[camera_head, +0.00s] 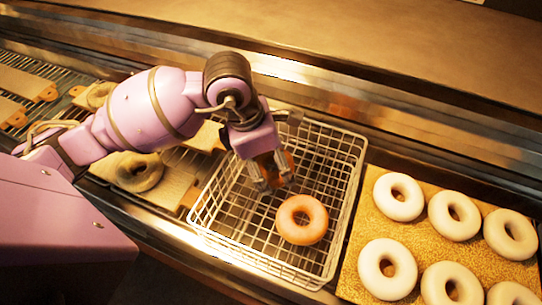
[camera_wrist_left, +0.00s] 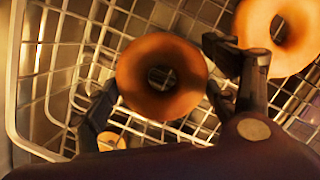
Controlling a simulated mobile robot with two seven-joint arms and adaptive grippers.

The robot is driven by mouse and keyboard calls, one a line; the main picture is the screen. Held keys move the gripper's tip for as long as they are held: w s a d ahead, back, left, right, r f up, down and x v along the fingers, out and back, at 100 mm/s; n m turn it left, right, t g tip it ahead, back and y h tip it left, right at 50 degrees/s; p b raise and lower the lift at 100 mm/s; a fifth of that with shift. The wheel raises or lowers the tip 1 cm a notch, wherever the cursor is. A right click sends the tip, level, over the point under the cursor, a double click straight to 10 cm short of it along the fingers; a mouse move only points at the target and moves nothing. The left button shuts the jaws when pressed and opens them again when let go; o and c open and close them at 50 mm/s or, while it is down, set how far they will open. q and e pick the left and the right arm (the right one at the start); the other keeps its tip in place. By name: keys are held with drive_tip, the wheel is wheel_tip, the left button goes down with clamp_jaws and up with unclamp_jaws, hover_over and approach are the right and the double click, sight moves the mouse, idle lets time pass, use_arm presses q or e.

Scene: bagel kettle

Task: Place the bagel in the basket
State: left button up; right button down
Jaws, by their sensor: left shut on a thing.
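My left gripper (camera_head: 273,174) is inside the wire basket (camera_head: 350,196), shut on a brown bagel (camera_head: 287,160). In the head view the fingers hide most of this held bagel. In the left wrist view the held bagel (camera_wrist_left: 133,62) shows whole, between the fingers and above the basket's wire grid. A second, orange-brown bagel (camera_head: 302,238) lies flat on the basket floor, nearer the front. It also shows at the upper right of the left wrist view (camera_wrist_left: 247,20), partly cut off. My right gripper is in neither view.
A tan board (camera_head: 419,226) with several pale bagels stands right of the basket. Left of it, pale bagels (camera_head: 137,187) and boards lie on a rack, partly behind my left arm. A metal ledge (camera_head: 440,115) runs behind. The basket's right part is clear.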

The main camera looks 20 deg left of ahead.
use_arm(q)
drive_tip(key=shift+s+d+r, duration=0.15)
drive_tip(key=shift+s, duration=0.05)
drive_tip(key=o, duration=1)
drive_tip(key=shift+f, duration=0.2)
drive_tip(key=shift+w+r, duration=0.1)
drive_tip(key=shift+r, duration=0.45)
drive_tip(key=v, duration=1.1)
drive_tip(key=shift+r, duration=0.15)
